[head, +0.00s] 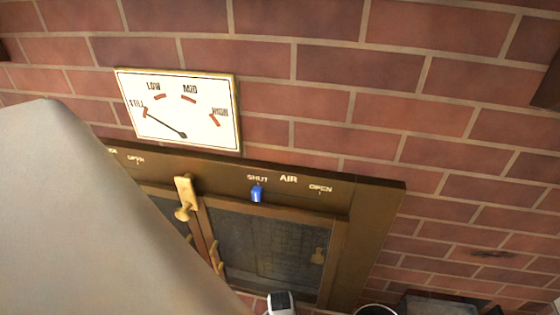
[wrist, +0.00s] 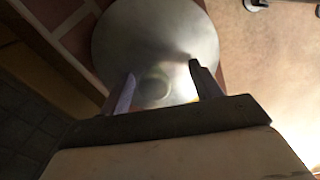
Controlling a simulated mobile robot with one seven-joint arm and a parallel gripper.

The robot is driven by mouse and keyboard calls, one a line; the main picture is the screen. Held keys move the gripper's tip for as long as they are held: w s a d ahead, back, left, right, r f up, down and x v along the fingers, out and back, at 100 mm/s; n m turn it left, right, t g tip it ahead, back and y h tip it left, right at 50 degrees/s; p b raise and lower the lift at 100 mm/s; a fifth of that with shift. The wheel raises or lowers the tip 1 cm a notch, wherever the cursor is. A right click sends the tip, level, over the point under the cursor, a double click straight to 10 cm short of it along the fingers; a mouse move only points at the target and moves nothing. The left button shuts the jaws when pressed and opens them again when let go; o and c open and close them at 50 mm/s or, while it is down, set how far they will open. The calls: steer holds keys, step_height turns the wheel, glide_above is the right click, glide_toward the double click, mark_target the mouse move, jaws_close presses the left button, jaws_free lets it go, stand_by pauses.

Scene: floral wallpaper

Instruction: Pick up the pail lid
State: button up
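A round, grey metal disc, which looks like the pail lid (wrist: 150,35), fills the upper middle of the wrist view. A small round shape, perhaps its knob, shows faintly on it between my fingers. My gripper (wrist: 163,84) is open, with its two fingers wide apart in front of the disc. I cannot tell whether the fingertips touch it. I cannot make out the lid or my fingers in the head view, where a large grey shape covers the left side.
A brick wall carries a dial plate (head: 180,110) and a brass-framed stove door (head: 270,250) with a blue slider (head: 256,193). At the lower right of the head view are a round rim (head: 376,309) and a dark tray-like thing (head: 435,304).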

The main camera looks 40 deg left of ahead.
steer(key=shift+f, duration=0.1)
steer(key=c, duration=1.2)
steer(key=shift+s, duration=0.1)
